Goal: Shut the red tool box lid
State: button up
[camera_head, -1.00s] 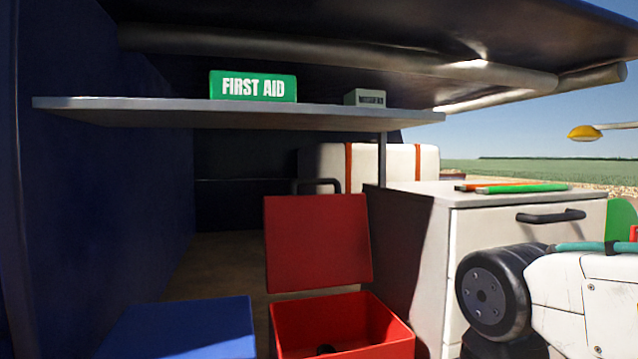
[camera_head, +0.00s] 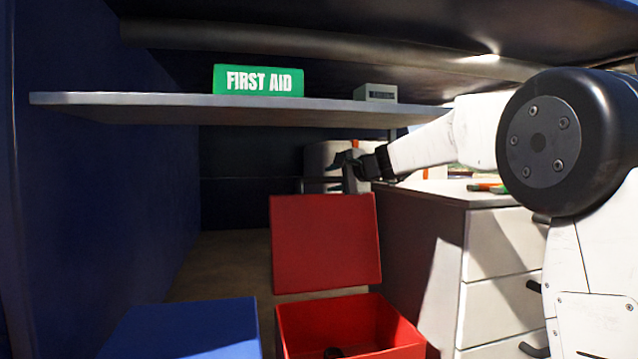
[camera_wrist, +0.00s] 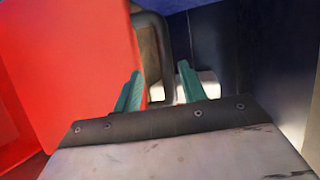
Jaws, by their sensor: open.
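The red tool box (camera_head: 330,315) stands on the floor with its top open and a small dark object inside. Its red lid (camera_head: 325,245) stands nearly upright at the back of the box. My gripper (camera_head: 350,170) is open and empty, just above the lid's top edge toward the right corner in the head view. In the wrist view the lid (camera_wrist: 75,60) fills the left side, beside the left of my two green fingertips (camera_wrist: 160,75). Whether a finger touches the lid, I cannot tell.
A blue box (camera_head: 185,330) stands left of the tool box. A white drawer cabinet (camera_head: 500,245) stands close on the right. A grey shelf (camera_head: 230,108) with a green first aid box (camera_head: 258,80) runs above my gripper, leaving limited height.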

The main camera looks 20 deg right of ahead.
aim_at(325, 179)
jog(key=shift+w+d+r+m, duration=0.1)
jog(key=shift+w+d+m, duration=0.2)
jog(key=shift+w, duration=0.3)
jog(key=shift+w+a, duration=0.1)
jog(key=shift+w, duration=0.25)
jog(key=x, duration=0.7)
jog(key=shift+c, duration=0.2)
grip_shut()
